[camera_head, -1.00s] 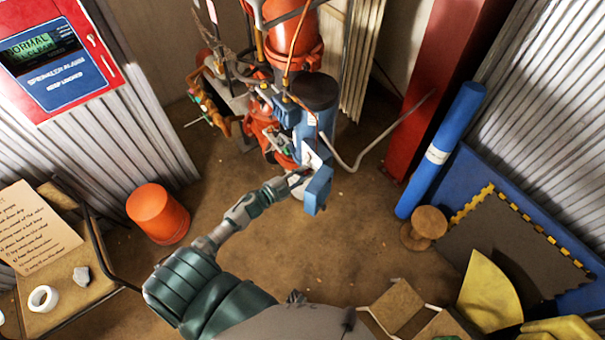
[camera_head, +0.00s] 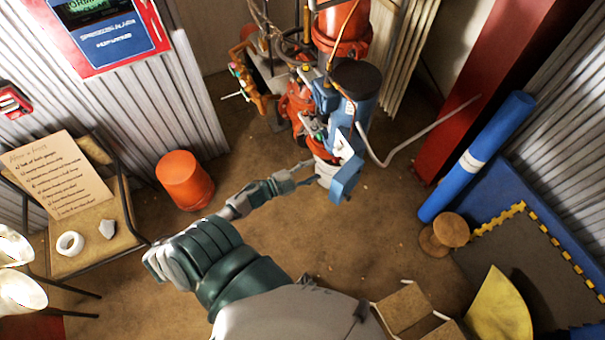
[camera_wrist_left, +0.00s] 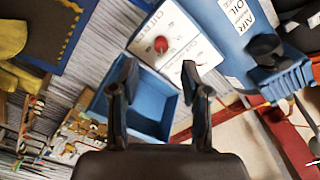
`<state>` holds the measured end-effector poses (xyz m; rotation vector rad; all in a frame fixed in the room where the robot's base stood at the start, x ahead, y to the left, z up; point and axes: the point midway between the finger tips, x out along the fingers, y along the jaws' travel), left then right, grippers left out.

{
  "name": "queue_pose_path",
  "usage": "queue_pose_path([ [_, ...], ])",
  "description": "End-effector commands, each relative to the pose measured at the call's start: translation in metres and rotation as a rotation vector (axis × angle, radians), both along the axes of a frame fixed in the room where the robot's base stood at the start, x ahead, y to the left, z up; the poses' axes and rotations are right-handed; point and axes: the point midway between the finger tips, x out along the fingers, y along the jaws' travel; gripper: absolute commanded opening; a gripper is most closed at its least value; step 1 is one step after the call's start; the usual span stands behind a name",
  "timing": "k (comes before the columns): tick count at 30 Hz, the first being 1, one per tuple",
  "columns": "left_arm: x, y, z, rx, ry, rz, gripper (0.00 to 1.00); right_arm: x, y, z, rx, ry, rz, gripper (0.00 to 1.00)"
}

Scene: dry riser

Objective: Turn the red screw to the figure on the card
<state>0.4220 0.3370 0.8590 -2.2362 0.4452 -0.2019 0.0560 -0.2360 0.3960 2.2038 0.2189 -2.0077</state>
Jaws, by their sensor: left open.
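The red screw (camera_wrist_left: 161,45) shows in the left wrist view as a small round red head on a white plate (camera_wrist_left: 178,60) with print on it, fixed to a blue housing. My left gripper (camera_wrist_left: 160,82) is open, its two dark fingers apart, below the screw in that view and not touching it. In the head view my left gripper (camera_head: 312,178) is close to the blue box (camera_head: 346,180) at the front of the pipework. The card (camera_head: 58,178) with handwritten lines leans on a chair at the left; most lines are too small to read. My right gripper is not in view.
A blue open box (camera_wrist_left: 150,106) lies beyond my fingers in the wrist view. A grey hose (camera_head: 420,135) runs right of the pipework to a red column (camera_head: 490,80). An orange bucket (camera_head: 184,180) stands left. The floor between is mostly clear.

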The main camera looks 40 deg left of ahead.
Motion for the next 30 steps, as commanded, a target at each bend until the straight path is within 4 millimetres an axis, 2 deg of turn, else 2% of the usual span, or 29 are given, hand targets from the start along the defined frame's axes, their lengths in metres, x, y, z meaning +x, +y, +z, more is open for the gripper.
queue_pose_path([
  [3,-0.02,0.008,-0.001,0.001,0.003,0.0,0.47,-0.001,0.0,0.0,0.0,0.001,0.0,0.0],
  [7,-0.033,0.013,-0.002,0.0,0.003,0.0,0.47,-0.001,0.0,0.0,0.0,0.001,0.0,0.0],
  [19,-0.038,0.016,0.0,-0.011,0.006,0.0,0.46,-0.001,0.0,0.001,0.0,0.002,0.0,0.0],
  [22,-0.049,0.018,0.004,-0.147,0.063,0.006,0.46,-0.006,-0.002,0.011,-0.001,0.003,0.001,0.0],
  [27,-0.079,0.025,0.009,-0.521,0.207,0.026,0.46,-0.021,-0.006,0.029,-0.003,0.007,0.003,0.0],
  [30,-0.086,0.026,0.008,-0.636,0.247,0.033,0.46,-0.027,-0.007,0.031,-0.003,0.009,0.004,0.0],
])
